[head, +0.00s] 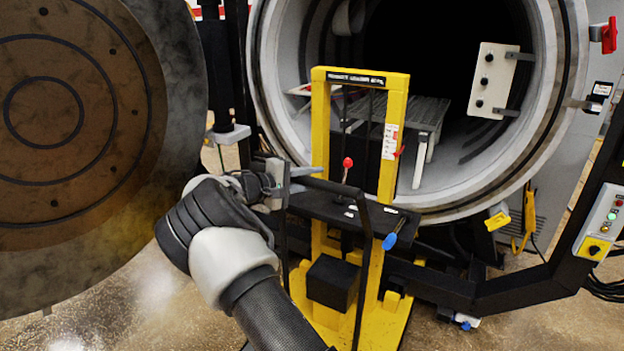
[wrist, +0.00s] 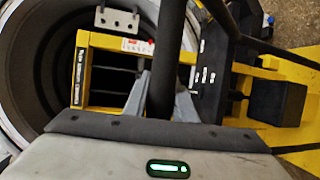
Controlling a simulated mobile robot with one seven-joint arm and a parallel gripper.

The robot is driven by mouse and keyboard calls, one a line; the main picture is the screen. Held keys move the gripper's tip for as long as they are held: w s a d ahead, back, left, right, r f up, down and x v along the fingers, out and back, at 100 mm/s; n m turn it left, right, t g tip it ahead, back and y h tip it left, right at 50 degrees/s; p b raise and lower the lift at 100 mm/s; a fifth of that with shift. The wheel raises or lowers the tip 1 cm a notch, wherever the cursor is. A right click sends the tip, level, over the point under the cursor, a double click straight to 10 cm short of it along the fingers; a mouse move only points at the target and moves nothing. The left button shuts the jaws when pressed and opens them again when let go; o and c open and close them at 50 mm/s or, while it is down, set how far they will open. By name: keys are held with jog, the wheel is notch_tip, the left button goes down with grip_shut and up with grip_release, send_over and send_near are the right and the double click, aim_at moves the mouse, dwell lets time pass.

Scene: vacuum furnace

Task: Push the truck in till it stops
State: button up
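The truck is a yellow frame (head: 393,135) on a low yellow base, with a black shelf and a dark push handle (head: 335,187). It stands at the furnace mouth (head: 258,75), its upright frame in front of the opening. My gripper (head: 296,180) is at the left end of the handle. In the wrist view the black handle bar (wrist: 170,35) runs between the two grey fingers of my gripper (wrist: 165,85), which appear closed against its sides. The yellow frame (wrist: 82,70) shows beyond it there. How the truck's far side meets the furnace is hidden.
The large round furnace door (head: 90,120) stands open at left, close to my arm. Inside the furnace is a grey slatted rack (head: 425,112). A black frame with a control box (head: 602,222) stands at right. Open floor (head: 560,325) shows at lower right.

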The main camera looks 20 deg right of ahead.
jog(key=o, duration=0.4)
jog(key=shift+w+d, duration=0.2)
jog(key=shift+w, duration=0.15)
jog(key=shift+s, duration=0.1)
jog(key=shift+a, duration=0.15)
jog(key=v, duration=1.7)
jog(key=shift+s+a+r+p, duration=0.1)
jog(key=shift+p, duration=0.3)
